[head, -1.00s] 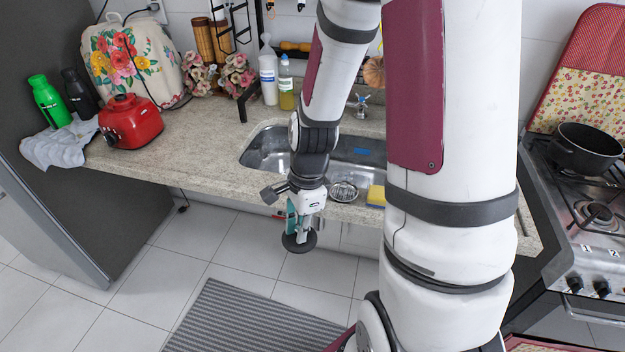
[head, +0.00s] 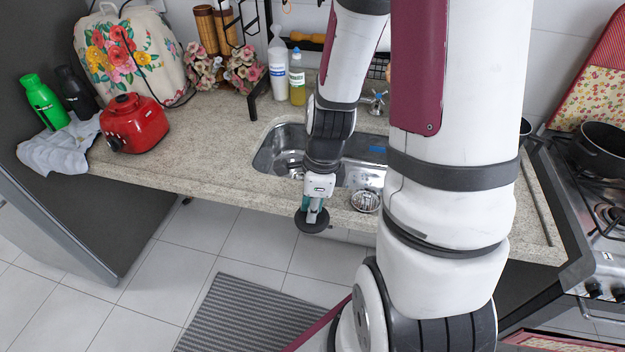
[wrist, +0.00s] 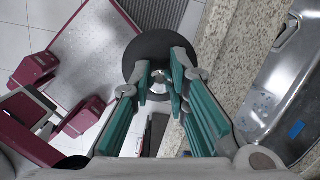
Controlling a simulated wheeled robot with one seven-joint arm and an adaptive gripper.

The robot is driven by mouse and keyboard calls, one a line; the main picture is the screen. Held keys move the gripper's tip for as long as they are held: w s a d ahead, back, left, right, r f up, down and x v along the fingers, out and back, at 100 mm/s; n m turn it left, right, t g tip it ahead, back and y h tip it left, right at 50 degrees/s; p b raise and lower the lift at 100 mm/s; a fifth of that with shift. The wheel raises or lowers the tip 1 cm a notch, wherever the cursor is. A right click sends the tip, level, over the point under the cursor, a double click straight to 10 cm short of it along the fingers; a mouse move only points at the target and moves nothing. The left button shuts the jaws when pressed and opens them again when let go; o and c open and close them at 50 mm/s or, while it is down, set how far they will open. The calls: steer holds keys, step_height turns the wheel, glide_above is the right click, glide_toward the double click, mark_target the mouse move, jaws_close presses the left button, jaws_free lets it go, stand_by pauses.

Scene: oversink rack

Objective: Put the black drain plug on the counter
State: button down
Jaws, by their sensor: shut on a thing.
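The black drain plug (head: 311,221) is a round dark disc, held at the end of my gripper (head: 314,212) in front of the counter's front edge in the head view. In the wrist view, the plug (wrist: 137,50) lies between the green-padded fingers of my gripper (wrist: 160,78), which are shut on its small central knob. Floor shows around the plug on its left, and the counter edge is just to its right. The speckled stone counter (head: 225,155) runs left of the sink, with a bare stretch in front.
The steel sink (head: 285,160) is behind my gripper, with a round metal strainer (head: 365,201) on its near rim. A red blender base (head: 136,122) and grey cloth (head: 58,150) are on the left. Bottles (head: 278,75) stand behind the sink. The stove (head: 600,215) is at right.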

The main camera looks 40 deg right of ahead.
steer(key=w+b, duration=0.1)
steer(key=w+d+b, duration=0.1)
steer(key=b, duration=0.1)
steer(key=w+b, duration=0.1)
steer(key=shift+d+f, duration=0.35)
steer(key=shift+f, duration=0.05)
steer(key=w+d+b, duration=0.1)
steer(key=b, duration=0.3)
steer(key=shift+w, duration=0.15)
steer(key=shift+d+b, duration=0.1)
steer(key=shift+b, duration=0.4)
steer(key=w+d, duration=0.4)
steer(key=w, duration=0.1)
steer(key=w+d, duration=0.2)
steer(key=w, duration=0.1)
steer(key=shift+w+f, duration=0.25)
steer(key=shift+f, duration=1.9)
steer(key=c, duration=1.9)
jaws_free()
steer(key=shift+f, duration=0.15)
steer(key=o, duration=0.4)
steer(key=shift+c, duration=0.2)
